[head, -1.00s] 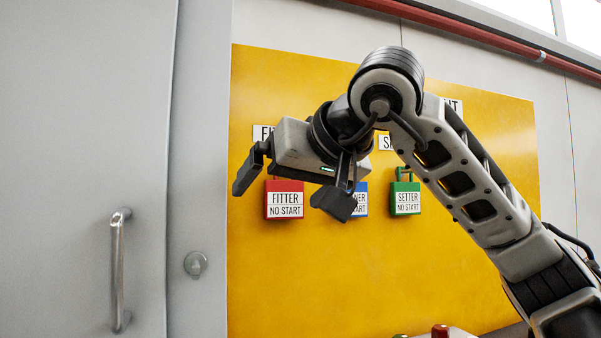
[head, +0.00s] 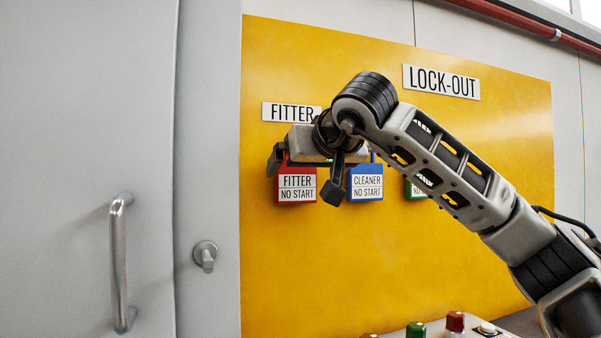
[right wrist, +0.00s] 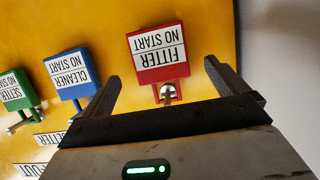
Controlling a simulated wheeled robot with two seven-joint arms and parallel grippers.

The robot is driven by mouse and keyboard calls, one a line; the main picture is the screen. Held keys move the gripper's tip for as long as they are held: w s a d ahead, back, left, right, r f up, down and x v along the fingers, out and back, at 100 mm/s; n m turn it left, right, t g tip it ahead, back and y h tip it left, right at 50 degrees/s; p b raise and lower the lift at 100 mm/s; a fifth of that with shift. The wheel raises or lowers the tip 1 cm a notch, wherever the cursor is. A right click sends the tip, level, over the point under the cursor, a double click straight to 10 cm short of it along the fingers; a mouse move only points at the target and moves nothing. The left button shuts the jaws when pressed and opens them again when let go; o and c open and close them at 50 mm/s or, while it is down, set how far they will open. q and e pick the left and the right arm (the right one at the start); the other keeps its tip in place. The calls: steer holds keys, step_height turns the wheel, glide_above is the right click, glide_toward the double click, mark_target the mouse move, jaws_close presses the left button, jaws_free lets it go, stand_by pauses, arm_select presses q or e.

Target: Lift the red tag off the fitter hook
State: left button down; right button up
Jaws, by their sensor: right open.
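The red FITTER tag (head: 297,187) hangs on the yellow board under the FITTER label; its top is hidden by my right gripper in the head view. In the right wrist view the red tag (right wrist: 158,48) appears upside down, with its loop on the silver fitter hook (right wrist: 168,92). My right gripper (head: 302,177) is open at the top of the tag. In the right wrist view the gripper's (right wrist: 163,78) two fingers stand on either side of the tag's loop and lower body, with gaps visible. My left gripper is not in view.
The blue CLEANER tag (head: 366,188) hangs close to the right of the red one, and the green SETTER tag (head: 415,190) is partly behind my arm. A grey door with a handle (head: 119,262) stands at left. Buttons (head: 455,321) show below.

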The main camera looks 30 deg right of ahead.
steer(key=shift+x, duration=1.95)
steer(key=shift+s, duration=0.1)
steer(key=c, duration=1.4)
steer(key=shift+r+p, duration=0.65)
steer(key=shift+p, duration=0.25)
steer(key=shift+s, duration=0.1)
steer(key=b, duration=0.1)
glide_toward(298, 171)
steer(key=shift+w+d+f, duration=0.15)
steer(key=shift+w+f, duration=0.4)
steer(key=shift+w+d+f, duration=0.15)
steer(key=shift+w+f, duration=0.35)
steer(key=shift+w, duration=0.05)
steer(key=shift+s, duration=0.1)
